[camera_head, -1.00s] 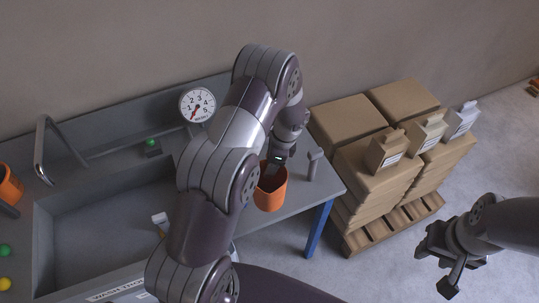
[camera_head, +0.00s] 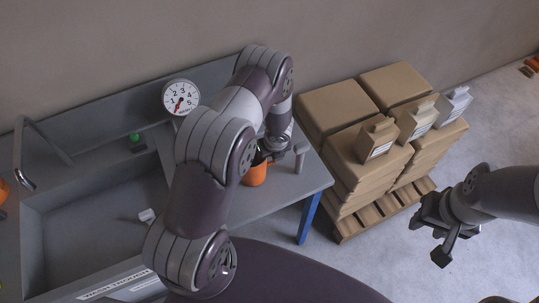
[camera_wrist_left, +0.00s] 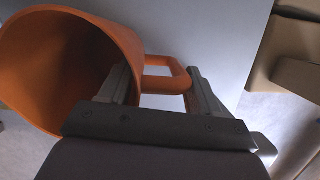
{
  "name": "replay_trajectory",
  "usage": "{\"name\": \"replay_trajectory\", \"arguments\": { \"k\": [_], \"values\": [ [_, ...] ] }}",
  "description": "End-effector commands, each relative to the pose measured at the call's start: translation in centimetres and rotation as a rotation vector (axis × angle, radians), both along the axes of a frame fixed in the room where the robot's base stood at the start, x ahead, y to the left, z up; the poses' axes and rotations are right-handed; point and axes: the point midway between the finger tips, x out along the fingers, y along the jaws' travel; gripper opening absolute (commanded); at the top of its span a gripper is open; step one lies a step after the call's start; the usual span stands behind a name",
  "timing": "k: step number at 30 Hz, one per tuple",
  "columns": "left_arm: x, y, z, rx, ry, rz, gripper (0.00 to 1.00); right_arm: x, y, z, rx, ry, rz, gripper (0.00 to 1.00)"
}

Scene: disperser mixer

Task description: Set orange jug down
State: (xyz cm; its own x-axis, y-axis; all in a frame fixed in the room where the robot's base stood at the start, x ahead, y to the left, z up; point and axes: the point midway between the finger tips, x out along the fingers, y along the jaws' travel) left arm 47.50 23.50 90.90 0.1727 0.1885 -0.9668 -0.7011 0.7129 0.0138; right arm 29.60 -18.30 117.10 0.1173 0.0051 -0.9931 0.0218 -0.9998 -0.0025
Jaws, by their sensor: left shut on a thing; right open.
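The orange jug (camera_head: 255,176) is at the right end of the grey sink table (camera_head: 285,190), partly hidden behind my left arm. It looks close above or on the tabletop; I cannot tell whether its base touches. My left gripper (camera_head: 269,156) is at the jug's rim and handle side. In the left wrist view, the jug (camera_wrist_left: 50,70) is to the left with its open mouth showing, and its handle (camera_wrist_left: 165,78) lies between the fingers of my left gripper (camera_wrist_left: 165,88), which is shut on it. My right gripper (camera_head: 436,238) is open and empty, off to the right above the floor.
A grey post (camera_head: 300,157) stands on the table just right of the jug. The sink basin (camera_head: 100,225) and a dial gauge (camera_head: 180,97) are to the left. Tabletop in front of the jug looks clear.

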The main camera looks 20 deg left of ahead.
Motion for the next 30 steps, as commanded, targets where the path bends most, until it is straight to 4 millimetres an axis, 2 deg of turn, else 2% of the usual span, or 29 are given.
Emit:
{"name": "replay_trajectory", "arguments": {
  "k": [12,13,15,23,27,30],
  "values": [
    [0.0,0.0,-1.0,0.0,-0.001,0.002,0.0,0.0,0.0,-0.5,0.0,0.0,0.0,0.43],
    [0.0,0.0,-0.9,0.0,-0.001,0.002,0.69,0.0,0.0,-0.3,0.0,0.0,0.0,0.43],
    [0.0,0.0,-0.9,0.0,-0.001,0.002,0.88,0.0,0.0,-0.3,0.0,0.0,0.0,0.43],
    [0.0,0.0,-0.8,0.0,-0.001,0.002,0.88,0.0,0.0,-0.2,0.0,0.0,0.0,0.43],
    [0.0,-0.1,0.1,0.0,-0.002,0.002,0.88,0.0,0.0,0.1,0.0,-0.001,0.0,0.43],
    [-0.2,-0.4,1.7,0.001,-0.003,0.003,0.88,0.0,0.0,0.1,0.0,0.0,0.0,0.43]
  ]
}}
